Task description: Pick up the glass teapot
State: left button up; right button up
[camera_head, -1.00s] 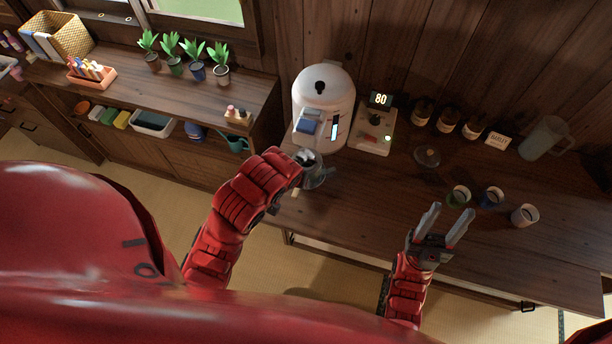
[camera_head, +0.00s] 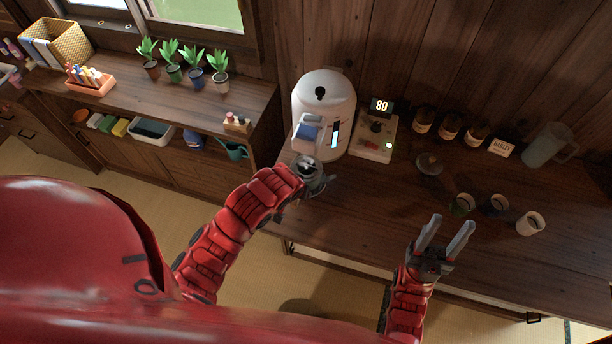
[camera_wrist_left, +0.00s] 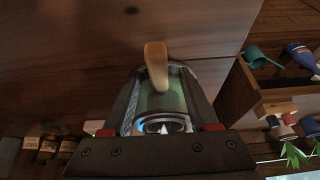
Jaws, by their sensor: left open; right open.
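The glass teapot (camera_wrist_left: 162,98) shows in the left wrist view as a greenish glass body with a light wooden handle (camera_wrist_left: 156,66). It lies between the two fingers of my left gripper (camera_wrist_left: 165,88), which is open around it. In the head view the teapot (camera_head: 306,168) is by the front of the white water dispenser (camera_head: 322,97), largely hidden by my left gripper (camera_head: 314,184). I cannot tell whether the fingers touch it. My right gripper (camera_head: 452,222) is open and empty over the front of the counter.
A round lid (camera_head: 429,163), cups (camera_head: 529,224), dark bottles (camera_head: 449,127) and a pitcher (camera_head: 548,145) stand on the counter (camera_head: 370,210). Potted plants (camera_head: 195,76) line the left shelf.

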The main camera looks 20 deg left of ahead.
pick_arm(q)
jog(key=shift+x, duration=0.8)
grip_shut()
dwell(0.9)
